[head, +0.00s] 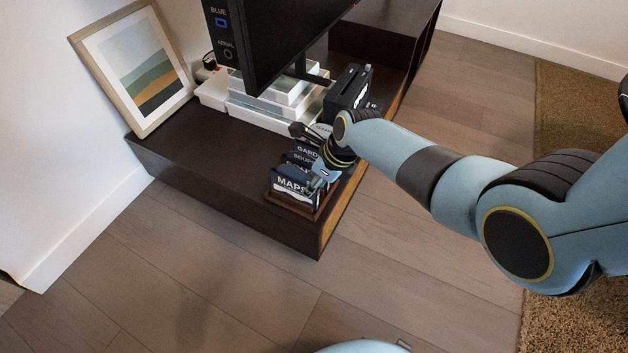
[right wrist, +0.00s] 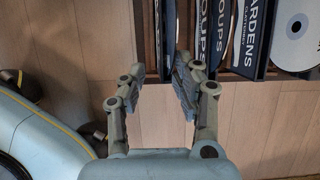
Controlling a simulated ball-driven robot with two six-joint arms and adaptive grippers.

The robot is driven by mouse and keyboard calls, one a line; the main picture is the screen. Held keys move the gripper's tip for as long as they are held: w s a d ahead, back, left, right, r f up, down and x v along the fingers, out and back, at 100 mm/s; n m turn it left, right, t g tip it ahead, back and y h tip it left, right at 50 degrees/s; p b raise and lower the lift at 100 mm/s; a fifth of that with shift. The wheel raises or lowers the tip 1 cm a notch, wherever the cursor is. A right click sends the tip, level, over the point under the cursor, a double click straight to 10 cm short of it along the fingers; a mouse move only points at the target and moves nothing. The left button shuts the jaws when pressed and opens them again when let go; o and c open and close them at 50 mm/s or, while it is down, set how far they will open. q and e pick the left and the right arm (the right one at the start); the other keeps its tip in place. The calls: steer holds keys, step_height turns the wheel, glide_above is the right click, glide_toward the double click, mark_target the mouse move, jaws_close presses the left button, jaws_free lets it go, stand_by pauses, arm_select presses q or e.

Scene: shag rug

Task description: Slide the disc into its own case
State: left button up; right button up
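A white disc (right wrist: 297,28) with a centre hole shows at the top right of the right wrist view, beside the dark GARDENS case (right wrist: 256,30). A pale round thing (head: 320,129) behind the cases in the head view may be that disc. Dark cases stand in a row in a brown rack; the front one reads MAPS (head: 291,185), another SOUPS (right wrist: 207,30). My left gripper is out of view.
The rack sits at the front corner of a low dark TV bench (head: 215,160). Behind it are a black case-like box (head: 350,85), stacked white and silver boxes (head: 270,108) and a TV (head: 285,40). A framed picture (head: 140,65) leans at left. The bench's front left is clear.

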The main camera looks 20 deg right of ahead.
steer(key=v, duration=1.2)
steer(key=shift+f, duration=0.1)
stand_by(0.4)
